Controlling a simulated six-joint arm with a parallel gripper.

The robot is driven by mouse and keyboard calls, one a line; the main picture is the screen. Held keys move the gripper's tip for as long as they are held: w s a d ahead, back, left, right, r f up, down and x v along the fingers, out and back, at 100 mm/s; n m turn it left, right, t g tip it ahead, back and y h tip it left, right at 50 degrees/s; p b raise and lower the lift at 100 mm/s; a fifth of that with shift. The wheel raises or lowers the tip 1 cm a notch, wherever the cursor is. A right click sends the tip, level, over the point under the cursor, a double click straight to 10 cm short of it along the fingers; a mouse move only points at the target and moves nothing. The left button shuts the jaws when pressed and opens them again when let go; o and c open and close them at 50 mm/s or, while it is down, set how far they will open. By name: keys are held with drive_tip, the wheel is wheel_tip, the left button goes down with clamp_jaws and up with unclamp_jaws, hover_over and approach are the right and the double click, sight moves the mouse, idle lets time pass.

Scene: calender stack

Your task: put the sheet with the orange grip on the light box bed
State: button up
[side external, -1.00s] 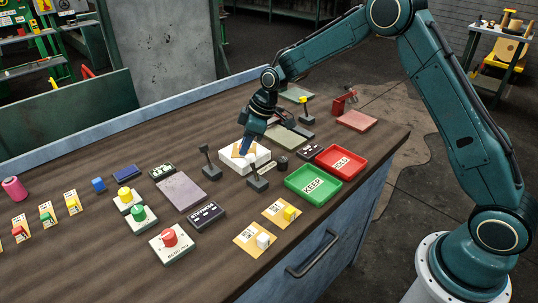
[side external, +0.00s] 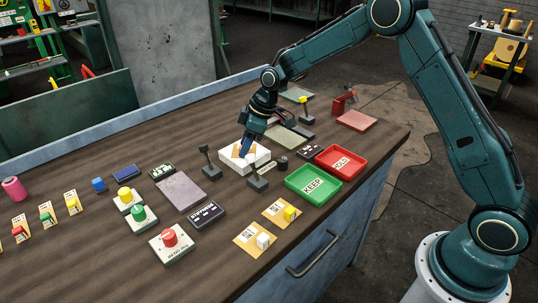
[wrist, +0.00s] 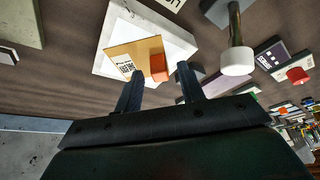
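A tan sheet (wrist: 140,58) with a printed code label and an orange block grip (wrist: 158,67) lies on a white box (wrist: 106,58). In the side view the white box (side external: 262,166) is mid-bench, with a little of the tan sheet (side external: 236,151) showing on it. My gripper (wrist: 160,70) is over the box with its fingers apart. In the wrist view the orange grip appears between the fingertips with gaps on both sides. In the side view my gripper (side external: 245,152) hides the orange grip. I cannot tell whether the white box is the light box bed.
A green KEEP tray (side external: 295,190) and a red HOLD tray (side external: 341,176) stand right of the box. Short posts (side external: 207,158) stand close around it. A grey-purple plate (side external: 181,190), buttons (side external: 169,237) and sheets with coloured grips (side external: 290,213) lie nearer.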

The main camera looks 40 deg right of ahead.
drive_tip(key=v, duration=1.2)
idle(0.4)
drive_tip(key=s+r+m+t+h, duration=0.1)
drive_tip(key=s+r+m, duration=0.1)
drive_tip(key=s+r, duration=0.5)
drive_tip(key=s+r+m+h, duration=0.15)
drive_tip(key=s+r, duration=0.25)
drive_tip(key=s, duration=0.7)
drive_tip(key=s+d+f+m+t, duration=0.1)
drive_tip(key=s+m, duration=0.4)
drive_tip(key=s, duration=1.2)
drive_tip(key=shift+s+d+f+h, duration=0.3)
drive_tip(key=shift+d+f+h, duration=0.1)
drive_tip(key=shift+f, duration=0.25)
